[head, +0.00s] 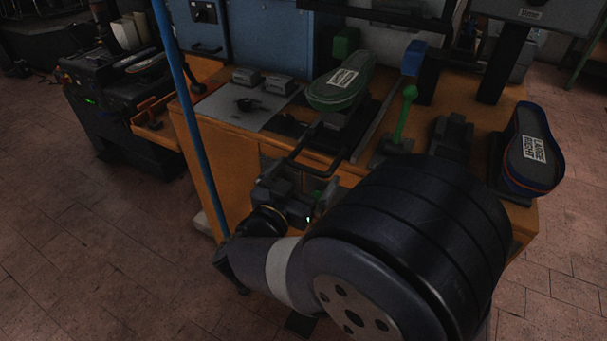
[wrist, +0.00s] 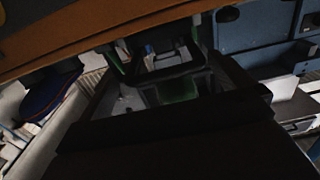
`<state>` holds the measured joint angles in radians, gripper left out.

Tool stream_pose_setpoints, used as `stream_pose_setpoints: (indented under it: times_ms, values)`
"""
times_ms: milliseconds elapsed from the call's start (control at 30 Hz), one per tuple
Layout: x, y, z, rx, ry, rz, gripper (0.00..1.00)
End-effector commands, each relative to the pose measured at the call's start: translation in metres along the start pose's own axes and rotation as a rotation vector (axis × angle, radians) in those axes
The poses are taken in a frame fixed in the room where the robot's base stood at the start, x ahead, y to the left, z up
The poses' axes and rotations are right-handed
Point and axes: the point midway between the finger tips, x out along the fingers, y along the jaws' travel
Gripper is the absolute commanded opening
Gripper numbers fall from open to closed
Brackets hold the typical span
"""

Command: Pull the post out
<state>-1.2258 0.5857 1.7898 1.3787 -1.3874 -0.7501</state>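In the head view a green shoe sole (head: 341,88) with a white label lies on a dark post (head: 345,119) at the middle of the orange bench. A black looped handle (head: 313,171) sticks out from the post's near end, over the bench's front edge. My gripper (head: 308,182) is at the near side of this handle, partly hidden by my own arm. Whether it touches the handle I cannot tell. In the wrist view dark gripper parts fill the lower middle, with a black frame-like shape and green behind them. The fingers are too dark to tell open from shut.
A second sole (head: 533,150), dark with a blue and orange rim, is at the bench's right end. A blue pole (head: 187,100) rises at the left. Tiled floor (head: 100,250) is clear at the left front.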

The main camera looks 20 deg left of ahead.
Motion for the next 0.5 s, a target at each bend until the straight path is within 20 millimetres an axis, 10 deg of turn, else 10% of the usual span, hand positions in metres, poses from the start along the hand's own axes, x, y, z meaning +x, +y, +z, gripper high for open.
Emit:
stream_pose_setpoints:
  times_ms: [500]
  values:
    - [-0.071,-0.002,-0.001,-0.001,0.0,-0.007,1.0]
